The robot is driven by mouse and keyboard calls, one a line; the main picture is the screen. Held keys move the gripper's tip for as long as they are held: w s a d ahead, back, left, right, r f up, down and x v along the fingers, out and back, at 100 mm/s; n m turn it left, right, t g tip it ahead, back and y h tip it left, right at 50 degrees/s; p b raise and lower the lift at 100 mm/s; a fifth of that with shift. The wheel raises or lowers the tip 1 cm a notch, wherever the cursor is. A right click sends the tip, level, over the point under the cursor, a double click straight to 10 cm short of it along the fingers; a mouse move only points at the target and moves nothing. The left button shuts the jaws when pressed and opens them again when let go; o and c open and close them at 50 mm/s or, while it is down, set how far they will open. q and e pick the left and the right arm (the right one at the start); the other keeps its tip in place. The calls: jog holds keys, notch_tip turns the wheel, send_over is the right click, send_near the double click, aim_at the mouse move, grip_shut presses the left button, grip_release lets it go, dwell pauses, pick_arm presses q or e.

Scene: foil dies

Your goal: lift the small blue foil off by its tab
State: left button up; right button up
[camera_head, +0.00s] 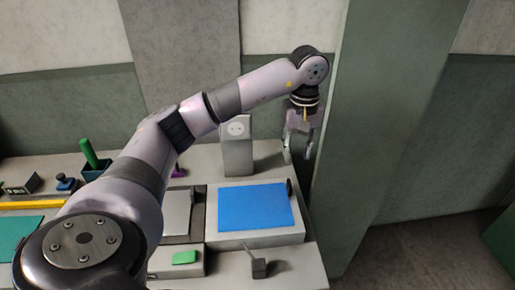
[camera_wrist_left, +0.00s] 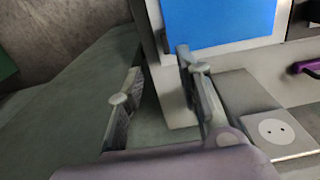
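A flat blue sheet, seemingly the blue foil (camera_head: 254,208), lies on a pale block (camera_head: 256,241) at the right end of the bench. It also shows at the top of the left wrist view (camera_wrist_left: 218,22). A small dark piece (camera_head: 290,187) stands at the block's back right corner; I cannot tell whether it is the tab. My left gripper (camera_head: 301,150) is open and empty, above and behind the block's back right side. Its spread fingers also show in the left wrist view (camera_wrist_left: 158,92). My right gripper is not in view.
A grey box with a two-hole face (camera_head: 237,146) stands behind the block. A green panel (camera_head: 375,130) rises close to the gripper's right. A green pad (camera_head: 185,257) and a small dark block (camera_head: 259,267) lie in front. A purple handle (camera_head: 179,172) sits left.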

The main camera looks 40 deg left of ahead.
aim_at(291, 186)
pick_arm(q)
notch_tip(291, 186, down, 8)
jog(key=shift+r+p, duration=0.1)
jog(key=shift+p, duration=0.85)
jog(key=f+p, duration=0.1)
jog(key=f, duration=0.1)
jog(key=s+f+p, duration=0.1)
jog(key=f, duration=0.1)
jog(key=shift+f+p, duration=0.3)
jog(key=shift+f, duration=0.3)
jog(key=shift+c, duration=0.4)
grip_shut()
